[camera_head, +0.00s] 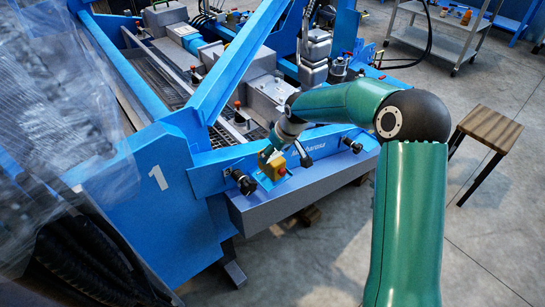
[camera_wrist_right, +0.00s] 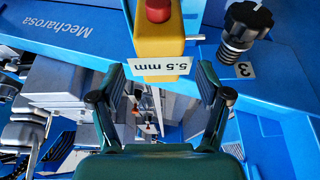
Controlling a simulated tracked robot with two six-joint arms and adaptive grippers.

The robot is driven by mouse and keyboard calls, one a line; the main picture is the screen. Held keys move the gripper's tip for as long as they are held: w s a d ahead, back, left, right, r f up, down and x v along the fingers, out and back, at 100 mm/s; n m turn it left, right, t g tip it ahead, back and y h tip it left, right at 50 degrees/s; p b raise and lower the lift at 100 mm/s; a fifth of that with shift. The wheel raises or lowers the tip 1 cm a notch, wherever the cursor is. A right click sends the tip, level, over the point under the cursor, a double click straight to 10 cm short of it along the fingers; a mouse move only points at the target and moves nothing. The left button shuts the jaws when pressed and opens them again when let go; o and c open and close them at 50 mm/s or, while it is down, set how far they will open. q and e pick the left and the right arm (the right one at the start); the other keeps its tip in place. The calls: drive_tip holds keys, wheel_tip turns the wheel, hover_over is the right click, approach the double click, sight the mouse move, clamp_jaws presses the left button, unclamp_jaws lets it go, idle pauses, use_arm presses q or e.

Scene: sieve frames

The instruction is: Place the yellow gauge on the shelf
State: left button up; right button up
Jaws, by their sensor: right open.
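The yellow gauge (camera_head: 274,167), a block with a red knob on top, is at the blue front beam of the sieve frame in the head view. In the right wrist view the yellow gauge (camera_wrist_right: 158,40) is at the top centre, with a white 5.5 mm label upside down. My right gripper (camera_wrist_right: 165,88) is open, its two fingers apart to either side just short of the gauge's labelled end. In the head view my right gripper (camera_head: 270,153) is small and close beside the gauge; contact cannot be told. A metal shelf cart (camera_head: 440,42) stands at the upper right.
Black knobs (camera_head: 243,183) stick out of the blue beam (camera_head: 220,165) beside the gauge; one black knob (camera_wrist_right: 247,22) shows near a label 3. A wooden stool (camera_head: 490,128) stands at right. Clear plastic sheeting hangs at left. The floor at lower right is clear.

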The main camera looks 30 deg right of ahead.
sight(270, 169)
drive_tip(key=v, duration=0.8)
drive_tip(key=s+a+f+n+g+y+p, duration=0.1)
drive_tip(key=s+a+f+g+p, duration=0.1)
drive_tip(key=s+a+f, duration=0.35)
drive_tip(key=s+a+f+g+y+p, duration=0.1)
drive_tip(key=s+a+f+g+p, duration=0.15)
drive_tip(key=a+f, duration=0.55)
drive_tip(key=s+a+f+m+p, duration=0.1)
drive_tip(key=s+a+f+m, duration=0.1)
drive_tip(key=s+a+f, duration=0.3)
drive_tip(key=s+a+f+m+y, duration=0.1)
drive_tip(key=s+a+f+m, duration=0.1)
drive_tip(key=s+a+f, duration=0.4)
drive_tip(key=shift+s+y+p, duration=0.3)
drive_tip(key=shift+s+p, duration=0.05)
drive_tip(key=shift+s, duration=1.95)
drive_tip(key=shift+t, duration=0.25)
